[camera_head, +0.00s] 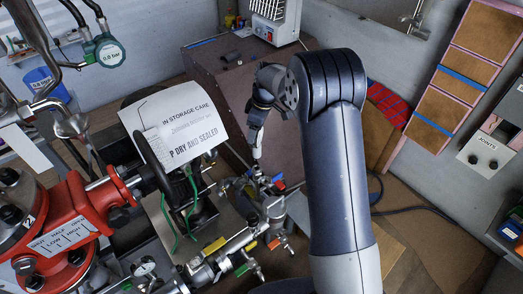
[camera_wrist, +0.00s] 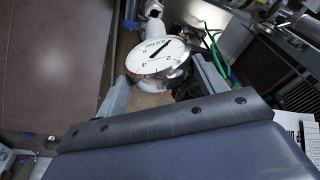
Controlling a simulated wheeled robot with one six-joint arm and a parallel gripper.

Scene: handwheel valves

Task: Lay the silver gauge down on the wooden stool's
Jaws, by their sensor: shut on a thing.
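The silver gauge (camera_wrist: 158,57) shows in the wrist view with its round white dial and dark needle facing the camera. A pale pipe-like part rises behind its dial. My gripper (camera_wrist: 165,88) is shut on the gauge, with grey jaw parts on both sides below the dial. In the head view my gripper (camera_head: 257,128) points down, above the crowded valves and fittings, and the gauge's dial cannot be made out there. A brown patch shows between the jaw parts in the wrist view; I cannot tell whether it is the wooden stool.
A large brown cabinet (camera_head: 215,85) stands behind my gripper. A paper sign (camera_head: 175,120) and a black handwheel (camera_head: 147,160) are to its left. A red valve body (camera_head: 65,215) is at lower left. Pipes with coloured handles (camera_head: 235,245) lie below. A cable (camera_head: 410,208) crosses the floor at right.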

